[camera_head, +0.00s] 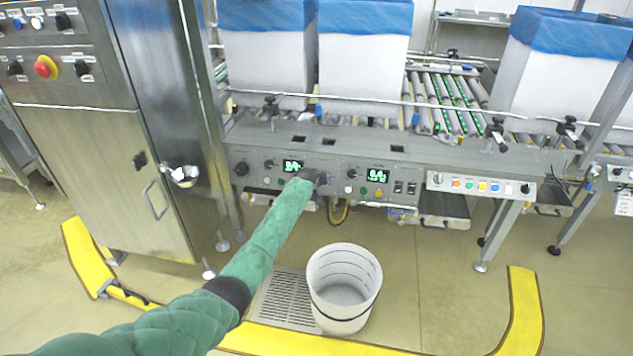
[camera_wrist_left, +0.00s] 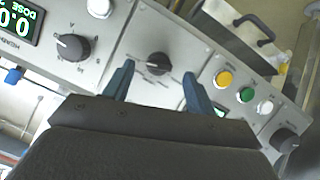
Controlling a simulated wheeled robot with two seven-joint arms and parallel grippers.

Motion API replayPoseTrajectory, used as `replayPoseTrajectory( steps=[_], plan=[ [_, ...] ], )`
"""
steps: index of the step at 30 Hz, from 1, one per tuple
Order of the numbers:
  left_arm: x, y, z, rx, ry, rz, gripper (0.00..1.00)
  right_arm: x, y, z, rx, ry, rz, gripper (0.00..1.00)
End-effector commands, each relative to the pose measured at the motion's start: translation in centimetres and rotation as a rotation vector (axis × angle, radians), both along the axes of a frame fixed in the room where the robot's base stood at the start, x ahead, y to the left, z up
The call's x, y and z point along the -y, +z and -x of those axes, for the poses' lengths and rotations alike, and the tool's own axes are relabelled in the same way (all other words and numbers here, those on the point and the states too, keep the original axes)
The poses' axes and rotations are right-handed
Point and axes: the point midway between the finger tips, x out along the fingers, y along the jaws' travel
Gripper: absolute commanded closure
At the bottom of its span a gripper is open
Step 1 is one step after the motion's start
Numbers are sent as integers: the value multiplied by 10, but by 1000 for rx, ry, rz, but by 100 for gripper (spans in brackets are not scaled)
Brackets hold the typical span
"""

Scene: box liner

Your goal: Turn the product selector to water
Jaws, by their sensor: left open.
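In the left wrist view a black rotary knob (camera_wrist_left: 157,62) sits on a grey panel plate with small markings that I cannot read; I cannot tell which one is water. Its pointer lies roughly across the picture. My left gripper (camera_wrist_left: 158,78) is open, its two blue-grey fingers on either side of the knob; I cannot tell if they touch it. In the head view my left gripper (camera_head: 316,177) is at the machine's control panel (camera_head: 232,160), and it hides the knob there. My right gripper is in neither view.
Another knob (camera_wrist_left: 73,46) and a dose display (camera_wrist_left: 20,25) are left of the plate. Yellow (camera_wrist_left: 223,79), green (camera_wrist_left: 246,94) and white buttons are to its right. A white bucket (camera_head: 343,285) stands on the floor below. A steel cabinet (camera_head: 130,170) stands at left.

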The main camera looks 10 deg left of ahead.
Motion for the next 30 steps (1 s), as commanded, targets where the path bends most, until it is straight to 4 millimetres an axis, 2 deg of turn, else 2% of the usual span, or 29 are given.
replayPoseTrajectory(
  steps=[3, 12, 30],
  plan=[
    [-1, 9, 13, 0, -1, 1, 44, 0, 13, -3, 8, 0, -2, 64],
    [-4, 25, 33, 0, 0, 0, 44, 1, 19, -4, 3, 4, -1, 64],
    [-4, 28, 36, -1, -3, -3, 44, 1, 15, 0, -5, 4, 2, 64]
  ],
)
